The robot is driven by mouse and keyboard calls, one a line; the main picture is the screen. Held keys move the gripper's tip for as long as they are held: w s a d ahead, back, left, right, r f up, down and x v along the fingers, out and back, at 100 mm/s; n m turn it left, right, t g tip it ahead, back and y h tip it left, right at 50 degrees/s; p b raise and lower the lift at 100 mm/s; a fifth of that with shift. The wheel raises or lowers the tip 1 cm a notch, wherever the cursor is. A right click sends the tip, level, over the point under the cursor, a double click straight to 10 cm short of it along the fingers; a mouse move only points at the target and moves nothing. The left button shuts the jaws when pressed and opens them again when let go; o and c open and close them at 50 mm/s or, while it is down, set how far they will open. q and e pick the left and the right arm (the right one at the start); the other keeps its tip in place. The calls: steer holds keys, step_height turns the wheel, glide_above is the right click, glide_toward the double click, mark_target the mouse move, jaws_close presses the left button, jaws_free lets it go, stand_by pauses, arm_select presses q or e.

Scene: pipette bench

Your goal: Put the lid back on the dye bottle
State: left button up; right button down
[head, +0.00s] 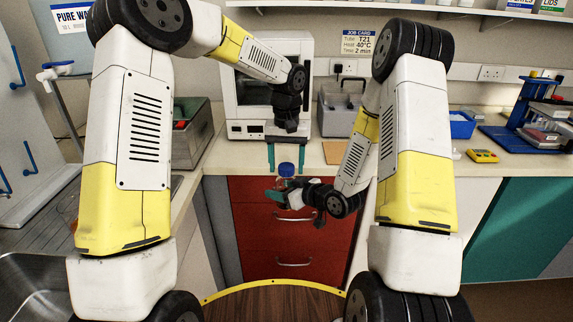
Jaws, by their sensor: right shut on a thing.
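The dye bottle (286,175) is small in the head view, in front of the red drawers, just below the counter edge. A blue lid (286,167) shows at its top; I cannot tell whether it is fully seated. My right gripper (285,184) reaches in from the right and is shut on the bottle, hiding its lower part. My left gripper (286,158) points down from above, its two teal fingers apart. The fingertips are near the height of the lid, one on each side with gaps between.
A white cabinet machine (246,98) stands behind on the counter, with a grey lidded box (340,110) to its right. A blue tray (461,126), a yellow timer (482,156) and a blue stand (520,120) are further right. The sink is at lower left.

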arm_select(q)
steer(key=shift+r, duration=2.3)
steer(key=shift+c, duration=0.4)
step_height(320, 180, up, 3)
steer(key=n, duration=0.5)
steer(key=shift+r+n, duration=0.2)
steer(key=shift+n, duration=0.1)
steer(key=shift+f, duration=4)
